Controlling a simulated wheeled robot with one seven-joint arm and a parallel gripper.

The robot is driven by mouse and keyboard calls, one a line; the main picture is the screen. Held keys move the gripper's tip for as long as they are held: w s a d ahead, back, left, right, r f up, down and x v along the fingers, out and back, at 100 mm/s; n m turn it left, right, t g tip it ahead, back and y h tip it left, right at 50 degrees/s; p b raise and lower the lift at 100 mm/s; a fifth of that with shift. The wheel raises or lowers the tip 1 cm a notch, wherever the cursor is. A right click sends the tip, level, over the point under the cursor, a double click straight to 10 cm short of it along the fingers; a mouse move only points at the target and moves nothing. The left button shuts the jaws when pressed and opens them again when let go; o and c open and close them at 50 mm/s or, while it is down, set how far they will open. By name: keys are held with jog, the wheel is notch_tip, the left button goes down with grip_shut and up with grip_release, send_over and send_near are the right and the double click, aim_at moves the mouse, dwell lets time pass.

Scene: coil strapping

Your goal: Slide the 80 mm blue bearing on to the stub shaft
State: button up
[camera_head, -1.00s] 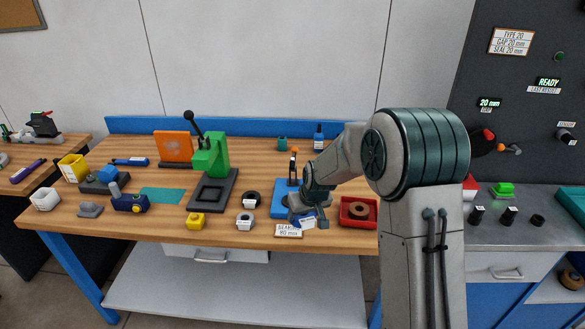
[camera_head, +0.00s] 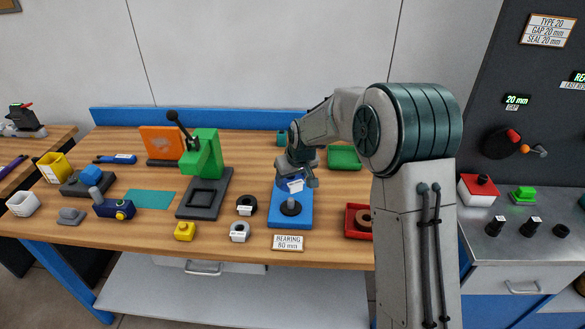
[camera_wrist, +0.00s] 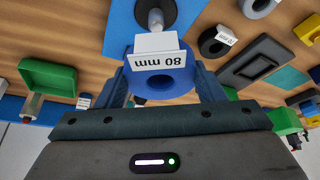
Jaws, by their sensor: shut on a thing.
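The 80 mm blue bearing (camera_wrist: 158,88) is a blue ring with a white "80 mm" label, held between the two fingers of my gripper (camera_wrist: 163,76) in the wrist view. In the head view my gripper (camera_head: 297,181) is above the blue base plate (camera_head: 278,218), toward its far side, with the label showing below it. The stub shaft (camera_head: 291,202) is a grey upright pin on a dark round foot. It shows in the wrist view (camera_wrist: 155,18) beyond the label. The bearing is apart from the shaft.
A black ring (camera_head: 247,204) and a grey-white ring (camera_head: 239,231) lie left of the plate. A green press (camera_head: 205,160) stands further left. A red tray (camera_head: 355,222) with a brown ring is at right, a green tray (camera_head: 345,158) behind. A "BEARING 80 mm" card (camera_head: 288,242) lies in front.

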jog(key=shift+w+r, duration=0.1)
jog(key=shift+w, duration=0.2)
dwell(0.4)
jog(key=shift+w+d+f+b, duration=0.1)
jog(key=shift+f+b, duration=1.1)
jog(key=shift+f, duration=1.1)
jog(key=shift+f+b, duration=0.3)
jog(key=shift+f, duration=0.35)
jog(key=shift+s, duration=0.2)
jog(key=shift+f+b, duration=0.1)
jog(key=shift+b, duration=0.4)
